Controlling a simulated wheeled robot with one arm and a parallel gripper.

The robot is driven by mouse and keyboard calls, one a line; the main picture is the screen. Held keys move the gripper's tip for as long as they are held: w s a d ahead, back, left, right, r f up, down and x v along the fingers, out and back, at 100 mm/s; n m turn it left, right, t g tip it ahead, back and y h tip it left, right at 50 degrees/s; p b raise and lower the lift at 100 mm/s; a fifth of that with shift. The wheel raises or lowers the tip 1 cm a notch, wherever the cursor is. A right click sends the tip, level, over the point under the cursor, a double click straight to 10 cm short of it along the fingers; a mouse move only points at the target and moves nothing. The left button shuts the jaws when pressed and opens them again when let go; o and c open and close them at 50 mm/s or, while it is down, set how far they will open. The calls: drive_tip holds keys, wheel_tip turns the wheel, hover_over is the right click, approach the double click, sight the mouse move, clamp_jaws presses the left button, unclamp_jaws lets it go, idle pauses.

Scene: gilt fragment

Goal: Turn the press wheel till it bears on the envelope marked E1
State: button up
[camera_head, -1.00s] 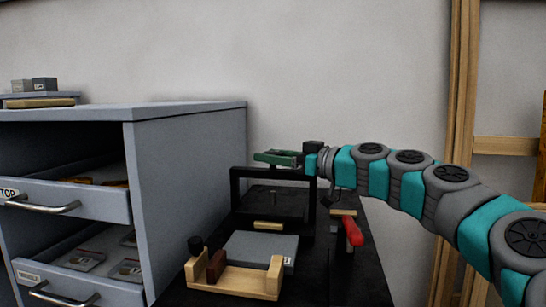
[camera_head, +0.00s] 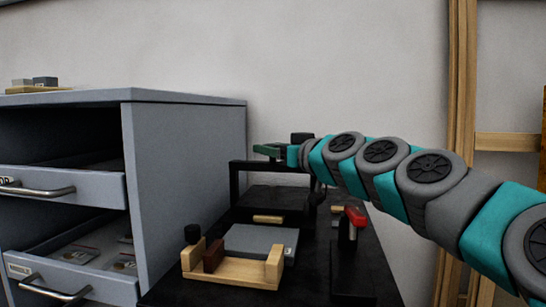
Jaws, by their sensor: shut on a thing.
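The press is a black frame (camera_head: 236,183) at the back of the dark bench, with a dark plate (camera_head: 272,198) low inside it. Its green wheel (camera_head: 268,150) sits on top, partly hidden by my arm. My gripper (camera_head: 289,154) is at the right side of the wheel and shut on it; the fingertips are small and mostly hidden. A small wooden piece (camera_head: 268,219) is at the front of the press. I cannot make out the envelope marked E1 or whether the plate touches anything.
A wooden holder (camera_head: 232,272) and a grey slab (camera_head: 262,240) lie in front of the press. A red-handled tool (camera_head: 355,217) stands to the right, below my arm. A grey cabinet (camera_head: 185,195) with open drawers (camera_head: 65,188) is close on the left.

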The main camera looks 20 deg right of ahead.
drive_tip(key=shift+h, duration=0.3)
drive_tip(key=o, duration=1.4)
drive_tip(key=shift+r, duration=0.1)
drive_tip(key=shift+r, duration=1.45)
drive_tip(key=shift+s+r, duration=0.1)
drive_tip(key=shift+r, duration=0.15)
drive_tip(key=s+a, duration=0.1)
drive_tip(key=s, duration=0.4)
drive_tip(key=s+a+r+b, duration=0.1)
drive_tip(key=s, duration=0.4)
drive_tip(key=s+a, duration=0.1)
drive_tip(key=s, duration=0.4)
drive_tip(key=shift+s+a+r+b, duration=0.1)
drive_tip(key=shift+s+r+b, duration=0.15)
drive_tip(key=shift+b, duration=0.15)
drive_tip(key=shift+c, duration=0.2)
